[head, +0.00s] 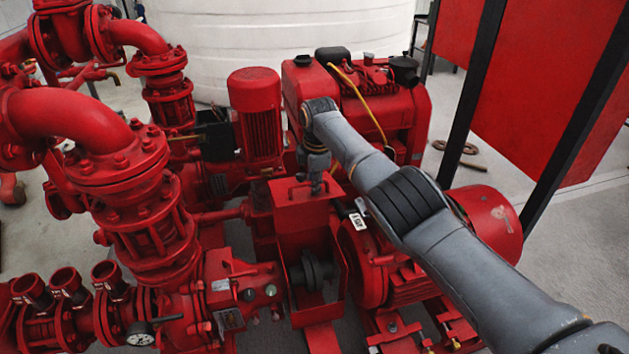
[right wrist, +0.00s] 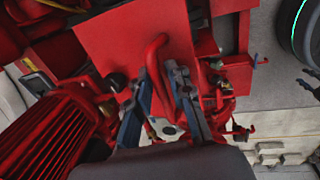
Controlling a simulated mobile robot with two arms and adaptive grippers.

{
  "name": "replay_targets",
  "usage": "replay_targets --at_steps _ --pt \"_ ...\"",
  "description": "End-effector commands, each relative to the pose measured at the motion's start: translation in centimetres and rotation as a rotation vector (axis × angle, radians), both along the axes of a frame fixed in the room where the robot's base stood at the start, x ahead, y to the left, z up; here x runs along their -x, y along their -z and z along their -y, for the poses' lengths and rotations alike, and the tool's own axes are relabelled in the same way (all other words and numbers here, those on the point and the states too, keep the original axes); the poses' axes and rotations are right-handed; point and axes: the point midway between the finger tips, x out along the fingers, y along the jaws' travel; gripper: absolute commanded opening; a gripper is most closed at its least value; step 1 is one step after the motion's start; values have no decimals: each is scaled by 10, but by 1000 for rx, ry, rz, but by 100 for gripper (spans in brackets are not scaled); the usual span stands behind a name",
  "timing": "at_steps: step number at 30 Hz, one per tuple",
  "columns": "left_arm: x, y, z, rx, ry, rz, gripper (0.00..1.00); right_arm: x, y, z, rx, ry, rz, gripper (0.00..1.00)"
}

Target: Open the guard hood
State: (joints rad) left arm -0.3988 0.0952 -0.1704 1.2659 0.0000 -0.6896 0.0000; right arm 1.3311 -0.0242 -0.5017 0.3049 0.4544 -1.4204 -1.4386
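The guard hood (head: 301,221) is a red sheet-metal box between the pump and the motor. A dark coupling (head: 312,271) shows below its front panel. In the right wrist view, the hood's flat red panel (right wrist: 117,45) carries a bent red bar handle (right wrist: 153,62). My right gripper (head: 317,182) is at the hood's top by the handle. In the wrist view its fingers (right wrist: 162,78) lean inward with the handle between their tips, and they look closed on it. Part of the handle is hidden between the fingers. My left gripper is not in view.
Red flanged pipes (head: 140,200) and a pressure gauge (head: 140,335) stand at the left. A vertical red motor (head: 256,110) and the engine (head: 385,100) with a yellow cable are behind. The motor (head: 487,222) lies under my right arm. Open floor is at the right.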

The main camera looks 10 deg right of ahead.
Motion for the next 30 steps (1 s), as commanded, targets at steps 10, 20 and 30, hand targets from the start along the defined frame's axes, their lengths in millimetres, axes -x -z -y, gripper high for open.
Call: replay_targets --at_steps 10,20,30 --pt "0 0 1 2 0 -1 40 4 -22 0 0 0 3 20" --pt "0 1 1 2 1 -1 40 17 -94 1 0 0 4 20" --pt "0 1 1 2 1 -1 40 23 -119 1 0 1 1 20"
